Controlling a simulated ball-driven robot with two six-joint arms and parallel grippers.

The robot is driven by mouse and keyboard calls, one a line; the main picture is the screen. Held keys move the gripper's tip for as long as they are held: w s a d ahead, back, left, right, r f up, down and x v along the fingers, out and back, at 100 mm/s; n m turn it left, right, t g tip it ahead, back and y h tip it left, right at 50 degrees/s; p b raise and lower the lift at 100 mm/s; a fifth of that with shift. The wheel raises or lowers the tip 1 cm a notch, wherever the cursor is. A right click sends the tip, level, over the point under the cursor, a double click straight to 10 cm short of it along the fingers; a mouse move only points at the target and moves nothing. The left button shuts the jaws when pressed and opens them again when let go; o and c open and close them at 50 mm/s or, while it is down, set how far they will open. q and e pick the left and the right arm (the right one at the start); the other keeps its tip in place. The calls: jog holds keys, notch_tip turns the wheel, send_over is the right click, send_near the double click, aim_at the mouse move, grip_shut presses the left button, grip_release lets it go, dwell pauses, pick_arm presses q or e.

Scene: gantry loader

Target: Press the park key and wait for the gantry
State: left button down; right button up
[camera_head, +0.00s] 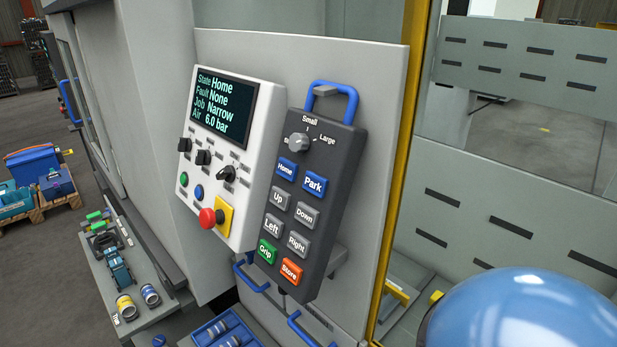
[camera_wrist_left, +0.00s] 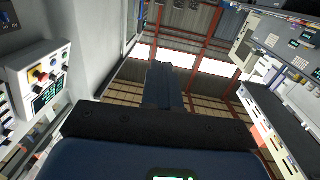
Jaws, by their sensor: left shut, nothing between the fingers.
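The park key (camera_head: 314,184) is a blue key marked "Park", right of the blue Home key (camera_head: 285,168), on a dark hand pendant (camera_head: 340,146). Nothing covers it. The white panel's screen (camera_head: 223,105) reads State Home, Fault None, Job Narrow, Air 6.0 bar. My left gripper (camera_wrist_left: 165,72) shows only in the left wrist view, fingers together and empty. That view shows a white control box (camera_wrist_left: 38,75) at far left, apart from the fingers; I cannot make out the park key there. My right gripper is in neither view. I cannot identify the gantry.
The pendant carries a Small/Large knob (camera_head: 298,142), more keys and a blue handle (camera_head: 352,100). A red stop button (camera_head: 207,217) sits on the white panel. A yellow post (camera_head: 397,190) stands right of the pendant's backing plate. A shelf with parts (camera_head: 140,322) lies lower left.

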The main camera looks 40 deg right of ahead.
pick_arm(q)
jog(key=shift+w, duration=0.15)
jog(key=w+d+r+m+h+p, duration=0.3)
jog(key=w+d+r+m+h, duration=0.45)
jog(key=w+d+r, duration=1.05)
jog(key=s+d+r+m+g+h+p, duration=0.1)
jog(key=s+d+r+m+g+h, duration=0.2)
jog(key=d+r, duration=0.7)
jog(key=s+d+r+m+g+h+p, duration=0.1)
jog(key=s+d+r+m+g+h, duration=0.2)
jog(key=s+d+r+h, duration=0.4)
jog(key=d+r+h, duration=0.1)
jog(key=d+r, duration=0.2)
jog(key=r, duration=0.5)
jog(key=shift+s+d+r+g, duration=0.2)
jog(key=shift+d+r+g, duration=0.1)
jog(key=shift+d, duration=0.05)
